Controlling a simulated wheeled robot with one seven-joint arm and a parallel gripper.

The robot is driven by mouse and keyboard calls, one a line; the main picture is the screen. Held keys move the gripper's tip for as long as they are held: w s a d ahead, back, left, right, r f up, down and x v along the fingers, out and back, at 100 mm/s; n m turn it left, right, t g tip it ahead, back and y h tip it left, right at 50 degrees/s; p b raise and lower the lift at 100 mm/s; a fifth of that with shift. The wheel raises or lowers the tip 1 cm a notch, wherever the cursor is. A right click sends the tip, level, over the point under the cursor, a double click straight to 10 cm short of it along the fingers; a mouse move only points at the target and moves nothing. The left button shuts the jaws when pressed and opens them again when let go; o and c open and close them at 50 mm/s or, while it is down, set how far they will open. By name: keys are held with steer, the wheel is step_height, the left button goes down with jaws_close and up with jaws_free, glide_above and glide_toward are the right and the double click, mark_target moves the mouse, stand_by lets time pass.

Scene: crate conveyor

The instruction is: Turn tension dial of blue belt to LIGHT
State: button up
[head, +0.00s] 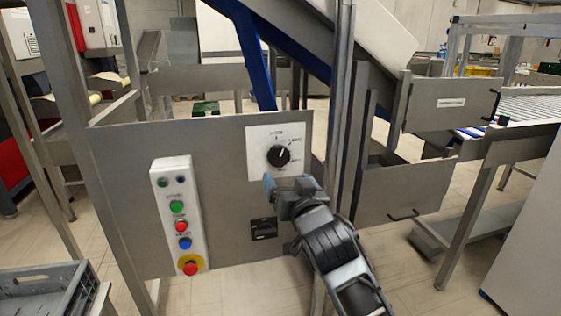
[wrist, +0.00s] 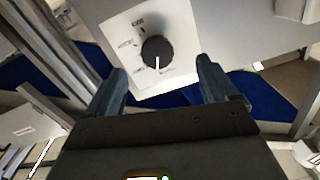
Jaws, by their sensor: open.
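The tension dial (head: 279,156) is a round black knob with a white pointer line, on a white label plate (head: 257,146) fixed to a grey panel. In the head view its pointer aims up and slightly right, near a label too small to read surely. In the wrist view the dial (wrist: 158,52) sits ahead of and between the fingers, on the tilted plate (wrist: 184,29). My gripper (head: 269,187) is open, below the dial and apart from it. Its fingers also show in the wrist view (wrist: 160,85), with nothing between them. Blue belt parts (head: 256,60) rise behind the panel.
A button box (head: 162,225) with green, red and blue buttons and a red emergency stop stands left on the panel (head: 125,178). A black socket (head: 264,229) sits below the dial. A metal post (head: 345,110) stands close right. A grey crate (head: 45,290) is at lower left.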

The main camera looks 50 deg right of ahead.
mark_target(280, 157)
steer(key=shift+m+h, duration=0.3)
steer(key=shift+m, duration=0.1)
steer(key=x, duration=0.3)
steer(key=r+x, duration=0.1)
steer(key=x, duration=0.5)
steer(key=shift+w+d+r+p, duration=0.1)
steer(key=shift+d+r+p, duration=0.25)
steer(key=shift+d, duration=0.2)
steer(key=shift+c, duration=0.2)
steer(key=c, duration=1)
steer(key=shift+f, duration=0.1)
